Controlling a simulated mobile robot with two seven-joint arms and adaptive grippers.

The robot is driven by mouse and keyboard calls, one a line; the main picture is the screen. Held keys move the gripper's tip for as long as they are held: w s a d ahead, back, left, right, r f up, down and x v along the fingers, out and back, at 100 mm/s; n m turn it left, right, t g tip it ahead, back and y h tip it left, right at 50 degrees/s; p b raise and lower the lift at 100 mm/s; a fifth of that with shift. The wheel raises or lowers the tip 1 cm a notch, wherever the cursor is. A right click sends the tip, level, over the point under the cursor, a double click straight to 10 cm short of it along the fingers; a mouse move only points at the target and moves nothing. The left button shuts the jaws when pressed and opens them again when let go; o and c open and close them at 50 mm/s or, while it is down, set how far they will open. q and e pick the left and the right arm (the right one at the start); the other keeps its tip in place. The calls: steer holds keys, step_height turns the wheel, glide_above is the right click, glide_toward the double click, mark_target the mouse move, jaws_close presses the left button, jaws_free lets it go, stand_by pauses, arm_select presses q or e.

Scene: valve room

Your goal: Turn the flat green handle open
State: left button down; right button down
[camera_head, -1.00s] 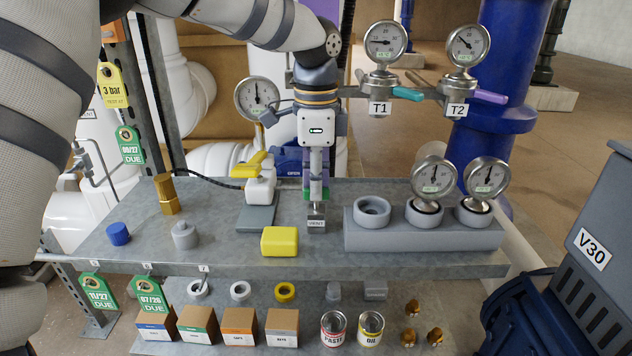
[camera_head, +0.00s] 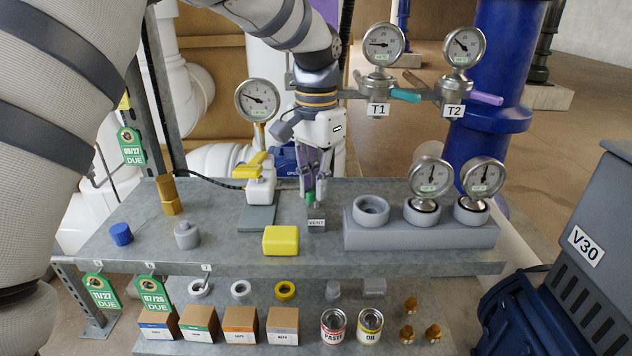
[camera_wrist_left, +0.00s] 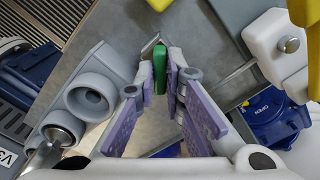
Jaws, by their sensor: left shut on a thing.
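The flat green handle (camera_wrist_left: 161,75) stands on edge between the fingers of my left gripper (camera_wrist_left: 160,88) in the left wrist view. Both finger pads press against its sides. In the head view, my left gripper (camera_head: 315,189) reaches down at the middle of the bench, just above the small grey block with the VENT label (camera_head: 316,224). Only a little green of the handle (camera_head: 310,197) shows there beside the fingertips; the fingers hide the rest. The gripper is turned at an angle about the upright line. My right gripper is in neither view.
A yellow-handled white valve (camera_head: 261,180) stands close left of the gripper. A yellow block (camera_head: 281,240) lies in front. A grey holder (camera_head: 421,236) with gauges is to the right. A round gauge (camera_head: 257,99) stands behind left, its needle pointing left of upright.

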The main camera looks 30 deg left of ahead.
arm_select(q)
steer(key=n, duration=0.4)
steer(key=shift+n, duration=2.5)
steer(key=c, duration=1.7)
jaws_free()
step_height(320, 180, up, 12)
